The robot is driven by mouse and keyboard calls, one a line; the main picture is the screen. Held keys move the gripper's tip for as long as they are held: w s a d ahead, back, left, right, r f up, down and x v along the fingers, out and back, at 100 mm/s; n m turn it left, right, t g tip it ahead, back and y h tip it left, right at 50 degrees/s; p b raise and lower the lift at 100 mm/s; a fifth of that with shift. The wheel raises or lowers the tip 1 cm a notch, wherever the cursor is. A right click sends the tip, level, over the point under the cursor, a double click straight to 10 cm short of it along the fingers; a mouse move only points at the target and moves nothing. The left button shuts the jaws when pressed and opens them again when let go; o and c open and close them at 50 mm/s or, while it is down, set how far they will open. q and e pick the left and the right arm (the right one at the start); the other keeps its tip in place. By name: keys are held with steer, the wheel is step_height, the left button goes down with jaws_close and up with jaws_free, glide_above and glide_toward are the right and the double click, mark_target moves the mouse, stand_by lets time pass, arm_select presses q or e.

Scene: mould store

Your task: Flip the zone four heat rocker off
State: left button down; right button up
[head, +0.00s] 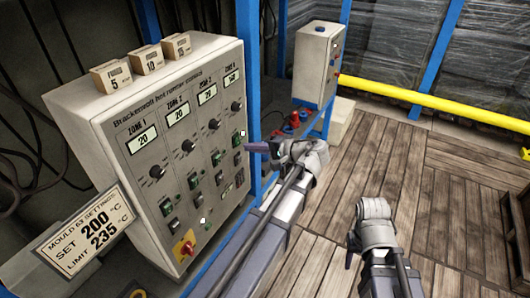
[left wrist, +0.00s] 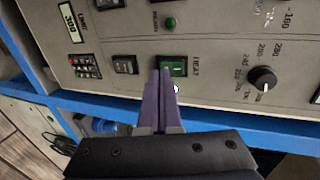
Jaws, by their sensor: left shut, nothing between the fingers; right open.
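The zone four heat rocker (left wrist: 173,67) is a green-lit switch labelled HEAT in the left wrist view. In the head view it is small, low in the rightmost column of the grey control cabinet (head: 85,104), below the zone four knob (head: 236,106). My left gripper (head: 247,147) is shut and empty, its purple fingers pointing at the panel. In the left wrist view the fingertips (left wrist: 163,74) overlap the rocker's left and lower edge. I cannot tell whether they touch it. My right gripper (head: 352,250) is open, low above the floor, away from the cabinet.
A dark switch (left wrist: 125,64), a keypad (left wrist: 85,66) and a 300 display (left wrist: 69,20) sit left of the rocker. The zone four knob also shows in the left wrist view (left wrist: 262,78). A blue frame edge runs below the panel. A yellow rail (head: 430,100) crosses behind.

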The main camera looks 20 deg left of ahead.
mark_target(234, 147)
arm_select(q)
steer(key=shift+x, duration=1.2)
steer(key=b, duration=0.1)
steer(key=f+b, duration=0.1)
steer(key=shift+a+y+b, duration=0.2)
steer(key=shift+y+b, duration=0.1)
steer(key=shift+r+p, duration=0.35)
steer(key=shift+p, duration=0.05)
